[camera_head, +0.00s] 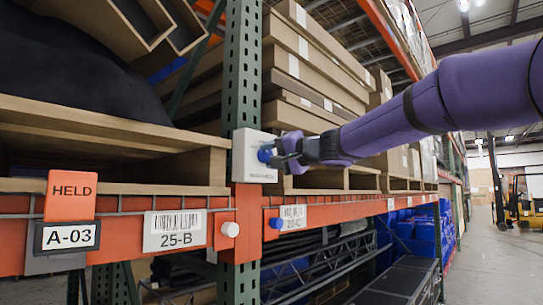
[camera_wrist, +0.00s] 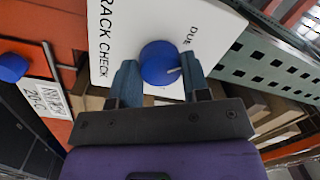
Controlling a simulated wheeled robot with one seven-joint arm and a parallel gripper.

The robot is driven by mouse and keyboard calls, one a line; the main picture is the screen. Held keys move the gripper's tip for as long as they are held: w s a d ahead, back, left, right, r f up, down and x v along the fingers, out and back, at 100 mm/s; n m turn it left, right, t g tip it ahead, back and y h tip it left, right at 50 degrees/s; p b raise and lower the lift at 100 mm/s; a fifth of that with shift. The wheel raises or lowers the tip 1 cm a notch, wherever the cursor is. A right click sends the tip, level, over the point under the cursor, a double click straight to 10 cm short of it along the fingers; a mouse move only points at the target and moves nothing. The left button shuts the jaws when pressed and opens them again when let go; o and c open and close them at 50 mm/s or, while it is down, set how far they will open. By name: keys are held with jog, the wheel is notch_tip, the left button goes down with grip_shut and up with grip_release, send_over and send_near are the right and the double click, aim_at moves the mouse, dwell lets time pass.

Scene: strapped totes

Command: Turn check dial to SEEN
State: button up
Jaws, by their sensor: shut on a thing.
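The blue check dial (camera_wrist: 160,62) sits on a white plate (camera_wrist: 212,40) that reads "RACK CHECK". In the head view the plate (camera_head: 239,160) is on the green rack upright, with the dial (camera_head: 265,155) at its right. My gripper (camera_wrist: 162,80) has one finger on each side of the dial and is shut on it. In the head view my gripper (camera_head: 281,153) reaches in from the right. A pale mark on the dial points to the lower right in the wrist view. The word "DUE" is right of the dial; I cannot see SEEN.
An orange beam (camera_head: 335,210) carries label 25-B (camera_head: 175,231), a white knob (camera_head: 230,229) and another blue knob (camera_head: 276,223). An orange HELD tag (camera_head: 71,196) hangs at the left. Stacked cartons (camera_head: 315,70) are behind my arm. The aisle at the right is clear near me.

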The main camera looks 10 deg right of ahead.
jog(key=m, duration=0.4)
jog(key=shift+m+t, duration=0.4)
jog(key=shift+m, duration=2)
jog(key=o, duration=0.9)
jog(key=v, duration=1.1)
jog(key=shift+a, duration=0.1)
